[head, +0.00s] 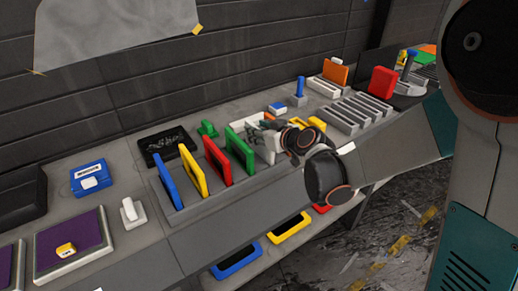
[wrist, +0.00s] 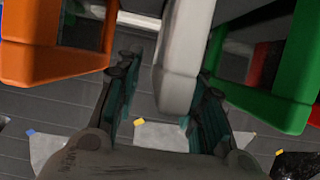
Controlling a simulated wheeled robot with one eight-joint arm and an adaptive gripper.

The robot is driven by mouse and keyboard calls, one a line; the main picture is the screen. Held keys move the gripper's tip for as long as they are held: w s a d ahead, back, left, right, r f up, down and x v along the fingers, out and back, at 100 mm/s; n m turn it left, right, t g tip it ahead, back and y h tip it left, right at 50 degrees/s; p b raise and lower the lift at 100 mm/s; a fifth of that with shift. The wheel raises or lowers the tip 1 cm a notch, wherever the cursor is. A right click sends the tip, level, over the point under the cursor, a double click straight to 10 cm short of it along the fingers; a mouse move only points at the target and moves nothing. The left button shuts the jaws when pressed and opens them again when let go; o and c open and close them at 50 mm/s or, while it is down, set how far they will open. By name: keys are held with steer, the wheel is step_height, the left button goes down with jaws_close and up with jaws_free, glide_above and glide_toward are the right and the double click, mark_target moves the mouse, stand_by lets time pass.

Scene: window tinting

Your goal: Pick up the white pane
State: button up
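The white pane (head: 267,151) stands upright at the right end of a row of coloured panes in a grey rack, partly hidden by my gripper (head: 275,132) in the head view. In the wrist view the white pane (wrist: 181,65) runs between the two fingers of my gripper (wrist: 166,84). The right finger is close against the pane; whether it touches I cannot tell. A clear gap shows between the left finger and the pane. The gripper is open.
The green pane (head: 240,149) stands just left of the white one, with red (head: 217,160), yellow (head: 192,170) and blue (head: 168,179) panes beyond. An orange pane (wrist: 55,45) shows left in the wrist view. An empty slotted rack (head: 357,112) lies to the right.

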jaws_close()
steer(key=shift+r, duration=0.15)
